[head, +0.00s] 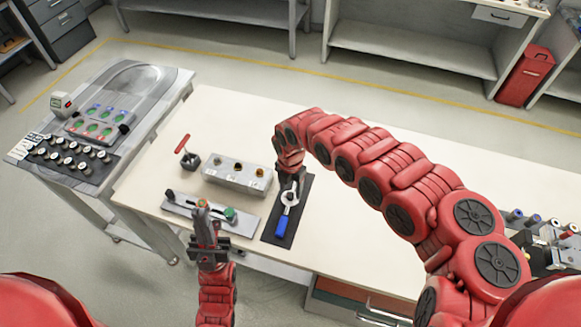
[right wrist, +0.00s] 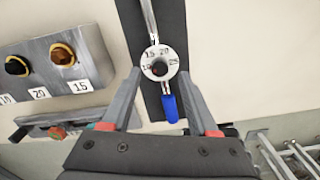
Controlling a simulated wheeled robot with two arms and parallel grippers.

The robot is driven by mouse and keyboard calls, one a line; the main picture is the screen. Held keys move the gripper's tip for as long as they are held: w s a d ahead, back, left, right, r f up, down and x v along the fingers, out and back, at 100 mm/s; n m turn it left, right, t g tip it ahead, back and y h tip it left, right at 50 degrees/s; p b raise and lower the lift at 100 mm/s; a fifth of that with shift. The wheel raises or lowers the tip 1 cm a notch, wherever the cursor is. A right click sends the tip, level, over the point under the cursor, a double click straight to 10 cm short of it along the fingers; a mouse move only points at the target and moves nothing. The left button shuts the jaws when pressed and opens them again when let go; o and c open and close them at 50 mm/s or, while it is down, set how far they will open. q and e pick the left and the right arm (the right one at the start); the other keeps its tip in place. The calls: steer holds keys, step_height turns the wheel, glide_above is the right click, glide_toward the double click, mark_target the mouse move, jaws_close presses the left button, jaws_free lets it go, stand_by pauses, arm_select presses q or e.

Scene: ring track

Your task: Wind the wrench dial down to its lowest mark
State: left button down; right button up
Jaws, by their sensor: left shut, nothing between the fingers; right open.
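The wrench (head: 281,228) lies on a dark mat (head: 301,197) on the pale table, with a blue handle and a metal shaft. Its round white dial (right wrist: 160,52) shows in the right wrist view with 15, 20 and 25 around a dark centre; another mark at its left is unclear. I cannot tell which mark is set. My right gripper (head: 290,181) is over the wrench, open, with its fingers on either side of the dial and handle in the right wrist view (right wrist: 161,75), apart from them. My left gripper (head: 202,210) is shut and empty, at the metal bar.
A grey socket block (head: 236,180) with numbered labels stands left of the mat. A metal bar with a green knob (head: 231,215) lies in front of it. A red-handled lever (head: 183,145) stands behind left.

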step_height(320, 180, up, 9)
step_height(320, 180, up, 6)
steer(key=p, duration=0.3)
glide_above(291, 194)
steer(key=shift+s+a+f, duration=0.1)
steer(key=shift+f, duration=0.1)
